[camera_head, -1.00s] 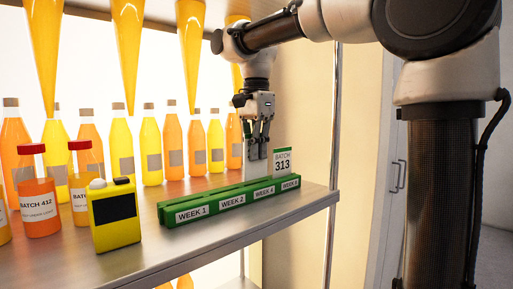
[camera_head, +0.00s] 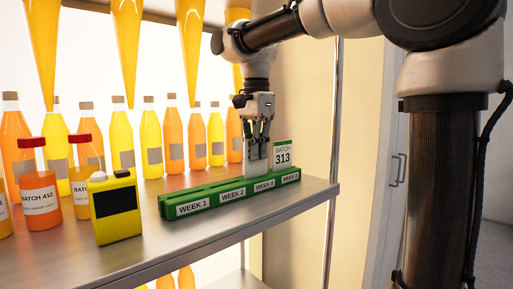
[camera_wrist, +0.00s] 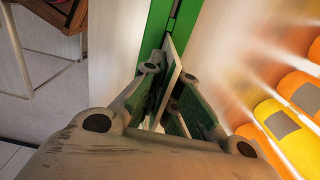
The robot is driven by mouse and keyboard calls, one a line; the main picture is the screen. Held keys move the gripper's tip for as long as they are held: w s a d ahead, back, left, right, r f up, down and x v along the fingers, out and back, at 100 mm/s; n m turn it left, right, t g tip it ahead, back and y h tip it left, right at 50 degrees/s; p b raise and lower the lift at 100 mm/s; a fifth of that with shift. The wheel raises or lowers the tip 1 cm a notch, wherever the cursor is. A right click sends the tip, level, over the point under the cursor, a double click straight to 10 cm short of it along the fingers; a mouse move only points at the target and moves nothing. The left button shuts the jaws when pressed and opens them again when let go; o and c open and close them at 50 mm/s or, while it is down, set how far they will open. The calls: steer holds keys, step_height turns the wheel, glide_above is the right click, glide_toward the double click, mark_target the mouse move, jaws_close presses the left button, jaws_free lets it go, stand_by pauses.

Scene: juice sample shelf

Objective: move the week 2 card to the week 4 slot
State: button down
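A green card holder (camera_head: 190,207) lies along the shelf, with label plates reading WEEK 1, WEEK 2, WEEK 4 and a last one at the right that is hard to read. My gripper (camera_head: 257,152) points down above the WEEK 4 part. A pale card (camera_head: 256,169) shows between and below its fingers, low at the holder; I cannot tell if it is seated. In the wrist view the fingers (camera_wrist: 168,105) close on the card (camera_wrist: 176,56), seen nearly edge-on above the green holder (camera_wrist: 158,32). A white BATCH 313 card (camera_head: 283,157) stands upright in the rightmost slot.
A yellow device (camera_head: 116,210) and orange sample jars with red caps (camera_head: 38,195) stand left of the holder. A row of juice bottles (camera_head: 172,145) stands behind it. The shelf front (camera_head: 250,220) is clear. A metal post (camera_head: 335,120) rises at the right edge.

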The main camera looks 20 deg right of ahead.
steer(key=shift+f, duration=1.15)
stand_by(0.4)
steer(key=c, duration=1.6)
jaws_free()
steer(key=shift+o, duration=0.2)
steer(key=shift+r, duration=0.1)
step_height(320, 180, up, 11)
steer(key=shift+f, duration=0.2)
steer(key=shift+r, duration=0.55)
steer(key=s+d+f+n+t, duration=0.2)
steer(key=s+d+f+n, duration=0.4)
steer(key=s+f, duration=0.3)
steer(key=s+d+f+n+t, duration=0.2)
steer(key=s+d+f+n, duration=0.5)
steer(key=f, duration=0.8)
steer(key=s+d, duration=0.2)
steer(key=s, duration=0.1)
steer(key=shift+n, duration=0.3)
